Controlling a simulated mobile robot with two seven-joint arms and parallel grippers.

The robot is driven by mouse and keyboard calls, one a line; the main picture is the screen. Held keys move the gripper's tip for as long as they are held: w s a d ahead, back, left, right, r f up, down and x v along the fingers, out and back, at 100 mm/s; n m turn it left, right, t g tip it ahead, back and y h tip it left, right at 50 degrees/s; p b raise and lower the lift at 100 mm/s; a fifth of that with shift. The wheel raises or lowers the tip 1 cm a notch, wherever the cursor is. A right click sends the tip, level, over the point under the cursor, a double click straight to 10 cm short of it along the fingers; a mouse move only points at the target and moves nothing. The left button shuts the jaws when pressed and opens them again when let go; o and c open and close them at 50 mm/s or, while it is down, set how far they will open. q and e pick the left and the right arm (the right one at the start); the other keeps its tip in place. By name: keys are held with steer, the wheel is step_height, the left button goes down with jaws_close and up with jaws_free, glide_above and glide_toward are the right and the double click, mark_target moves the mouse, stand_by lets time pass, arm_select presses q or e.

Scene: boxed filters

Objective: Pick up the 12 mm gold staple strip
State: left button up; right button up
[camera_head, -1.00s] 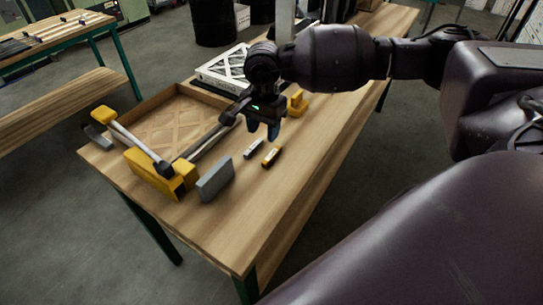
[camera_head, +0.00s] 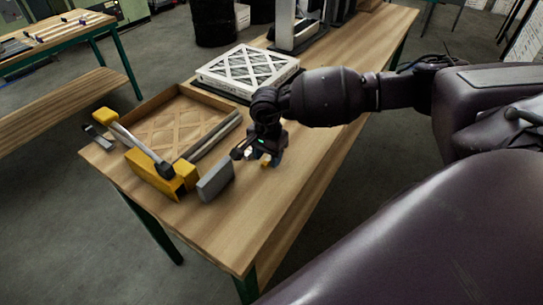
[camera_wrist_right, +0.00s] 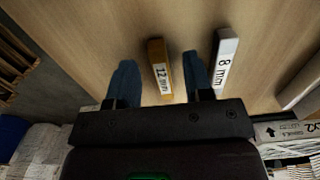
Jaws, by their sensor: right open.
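The 12 mm gold staple strip (camera_wrist_right: 160,70) lies on the table between the two fingertips of my open right gripper (camera_wrist_right: 160,80) in the right wrist view. It is upright in that view with its label showing, and no finger visibly presses on it. In the head view my right gripper (camera_head: 264,157) is low over the table and hides most of the strip; only a small gold end (camera_head: 265,163) shows. A silver strip marked 8 mm (camera_wrist_right: 224,62) lies just right of the right finger in the wrist view. My left gripper is not in view.
A yellow stapler-like tool (camera_head: 155,175) and a grey block (camera_head: 215,181) stand left of my right gripper. A wooden frame (camera_head: 140,107) and a white boxed filter (camera_head: 248,70) lie farther back. The workbench (camera_head: 240,225) is clear in front.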

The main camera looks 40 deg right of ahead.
steer(key=shift+f, duration=0.4)
jaws_close()
steer(key=shift+r, duration=0.15)
